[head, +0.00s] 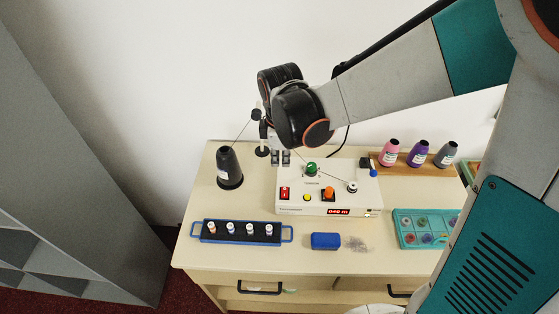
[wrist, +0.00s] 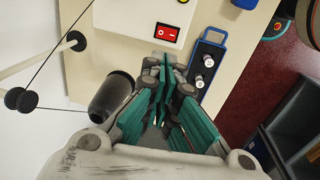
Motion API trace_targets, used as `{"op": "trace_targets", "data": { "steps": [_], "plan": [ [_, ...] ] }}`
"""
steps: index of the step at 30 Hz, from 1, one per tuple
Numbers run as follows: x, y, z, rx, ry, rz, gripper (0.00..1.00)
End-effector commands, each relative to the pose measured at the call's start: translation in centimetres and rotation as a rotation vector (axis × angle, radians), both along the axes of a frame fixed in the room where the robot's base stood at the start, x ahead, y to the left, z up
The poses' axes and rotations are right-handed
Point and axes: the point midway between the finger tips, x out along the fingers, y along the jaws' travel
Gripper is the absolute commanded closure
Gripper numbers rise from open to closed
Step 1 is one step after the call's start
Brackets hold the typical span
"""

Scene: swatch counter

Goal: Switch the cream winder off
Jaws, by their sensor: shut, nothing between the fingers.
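The cream winder (head: 354,203) stands on the counter, with a red rocker switch (head: 285,193) at the left of its front, a yellow button (head: 307,197), an orange knob (head: 328,193) and a lit red display (head: 338,211). A green knob or spool (head: 311,169) is on top. The switch also shows in the wrist view (wrist: 166,32), just beyond my fingertips; I cannot tell which side is pressed. My gripper (head: 280,158) is shut and empty, above the winder's back left corner. In the wrist view its fingertips (wrist: 166,62) appear apart from the switch.
A black thread cone (head: 229,168) stands left of the winder, its thread running up to a guide. In front are a blue-handled tray (head: 208,237) of small spools and a blue block (head: 325,240). A teal tray (head: 404,240) and a wooden rack (head: 404,168) with three cones are right.

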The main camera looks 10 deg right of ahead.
Motion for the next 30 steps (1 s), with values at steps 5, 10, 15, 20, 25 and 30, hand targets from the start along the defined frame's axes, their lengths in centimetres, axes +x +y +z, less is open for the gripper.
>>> {"op": "trace_targets", "data": {
  "steps": [5, 10, 15, 20, 25, 30],
  "plan": [
    [0.1, 0.0, -1.4, 0.000, 0.000, 0.000, 1.00],
    [0.5, -0.1, -4.0, 0.000, 0.000, -0.001, 1.00],
    [0.8, -0.2, -6.7, 0.000, 0.000, -0.001, 1.00],
    [1.1, -0.2, -9.2, 0.000, 0.000, -0.001, 1.00],
    [1.4, -0.3, -11.6, 0.000, 0.000, -0.001, 1.00],
    [1.6, -0.3, -13.2, 0.000, 0.000, -0.001, 1.00]
  ]
}}
